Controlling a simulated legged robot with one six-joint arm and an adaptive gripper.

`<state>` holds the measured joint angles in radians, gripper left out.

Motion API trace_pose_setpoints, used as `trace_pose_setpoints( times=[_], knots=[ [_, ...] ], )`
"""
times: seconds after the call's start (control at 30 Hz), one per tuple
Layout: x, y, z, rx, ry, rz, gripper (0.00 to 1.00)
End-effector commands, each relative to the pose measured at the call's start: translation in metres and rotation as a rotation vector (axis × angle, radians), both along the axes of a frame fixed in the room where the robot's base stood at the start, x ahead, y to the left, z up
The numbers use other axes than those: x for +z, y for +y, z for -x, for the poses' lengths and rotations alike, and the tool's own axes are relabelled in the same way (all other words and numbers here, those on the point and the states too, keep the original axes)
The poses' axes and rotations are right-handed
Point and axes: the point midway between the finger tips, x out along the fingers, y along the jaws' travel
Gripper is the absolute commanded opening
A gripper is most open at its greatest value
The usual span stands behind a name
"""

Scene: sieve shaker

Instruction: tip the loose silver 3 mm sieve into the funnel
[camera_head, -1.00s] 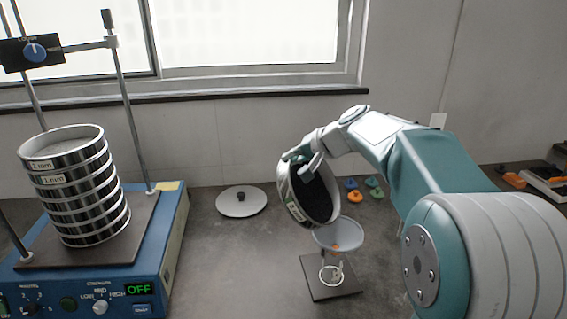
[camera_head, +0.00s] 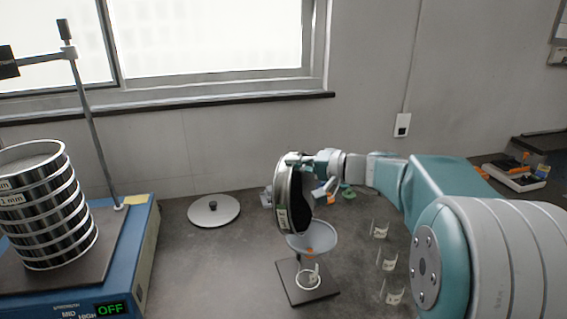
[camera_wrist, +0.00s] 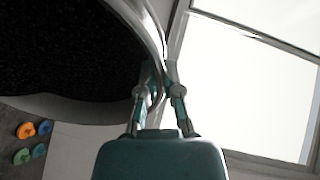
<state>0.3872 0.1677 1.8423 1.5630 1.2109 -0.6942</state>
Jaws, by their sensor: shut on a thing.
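The silver sieve (camera_head: 283,192) is tipped steeply, nearly on edge, over the funnel (camera_head: 316,240) in the head view. My gripper (camera_head: 308,163) is shut on its upper rim. In the wrist view the sieve (camera_wrist: 128,112) fills the upper left, with dark mesh inside, and my gripper's fingers (camera_wrist: 160,88) pinch its rim. The funnel is a clear cone on a stand with a dark base plate (camera_head: 325,294). A small orange bit lies in it. The sieve's lower edge is at or just above the funnel's rim; I cannot tell whether they touch.
The shaker (camera_head: 140,245) with a stack of sieves (camera_head: 62,225) stands left, its display reading OFF. A round lid (camera_head: 228,214) lies on the bench. Several small clear holders (camera_head: 388,262) stand right of the funnel. Coloured pieces (camera_wrist: 22,157) lie behind the sieve.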

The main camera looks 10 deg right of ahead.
Motion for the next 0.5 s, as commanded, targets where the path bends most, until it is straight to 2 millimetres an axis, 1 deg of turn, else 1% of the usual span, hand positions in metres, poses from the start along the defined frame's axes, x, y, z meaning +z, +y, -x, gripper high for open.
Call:
trace_pose_setpoints(
  times=[0.5],
  knots=[
    [-0.004,-0.037,0.024,0.0,-0.128,-0.197,0.0]
  ],
)
